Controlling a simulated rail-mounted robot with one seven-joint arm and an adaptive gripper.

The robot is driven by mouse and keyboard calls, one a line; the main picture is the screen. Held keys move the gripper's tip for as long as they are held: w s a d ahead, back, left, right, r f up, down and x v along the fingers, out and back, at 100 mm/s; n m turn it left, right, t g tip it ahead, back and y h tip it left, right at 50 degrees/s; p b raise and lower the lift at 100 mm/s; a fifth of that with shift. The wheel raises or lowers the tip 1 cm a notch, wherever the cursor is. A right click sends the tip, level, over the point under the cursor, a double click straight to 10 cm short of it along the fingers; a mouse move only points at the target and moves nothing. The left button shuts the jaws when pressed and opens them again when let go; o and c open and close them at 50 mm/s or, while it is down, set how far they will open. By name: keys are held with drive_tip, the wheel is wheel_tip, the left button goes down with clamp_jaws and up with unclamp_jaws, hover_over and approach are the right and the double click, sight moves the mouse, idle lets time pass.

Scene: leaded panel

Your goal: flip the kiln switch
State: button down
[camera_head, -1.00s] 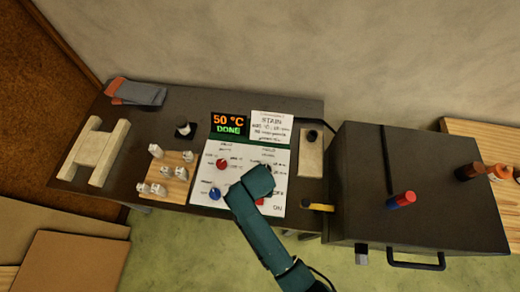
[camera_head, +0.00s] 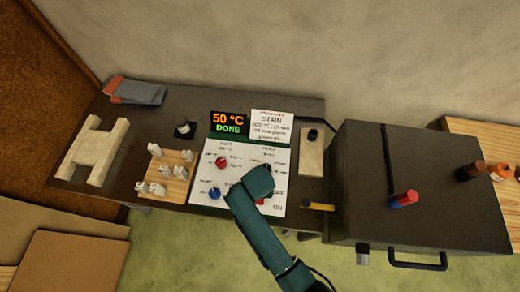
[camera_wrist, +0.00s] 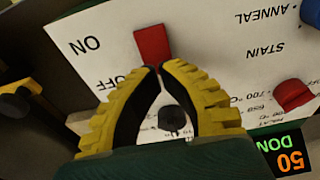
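The kiln switch is a red lever (camera_wrist: 152,45) on the white control panel (camera_wrist: 200,35), beside the printed words ON and OFF. In the head view only a bit of the red switch (camera_head: 260,202) shows past my arm. My gripper (camera_wrist: 158,70) has yellow ribbed fingers with their tips together, right at the near end of the red lever. Whether they touch it I cannot tell. A dark knob (camera_wrist: 172,118) shows through the gap behind the tips. The display (camera_head: 229,122) reads 50 °C DONE. The dark kiln (camera_head: 350,165) stands right of the panel.
A red knob (camera_head: 222,162) and a blue knob (camera_head: 214,193) sit on the panel's left. A wooden board (camera_head: 180,172) with small white pieces stands left of it. A yellow-handled tool (camera_head: 318,206) lies between panel and kiln. A red-and-blue cylinder (camera_head: 403,199) is on the kiln.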

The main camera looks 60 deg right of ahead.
drive_tip(key=shift+f+b, duration=0.5)
drive_tip(key=shift+f, duration=0.4)
drive_tip(key=shift+r, duration=0.1)
wheel_tip(320, 180, up, 7)
drive_tip(key=p, duration=0.7)
drive_tip(key=shift+p, duration=0.35)
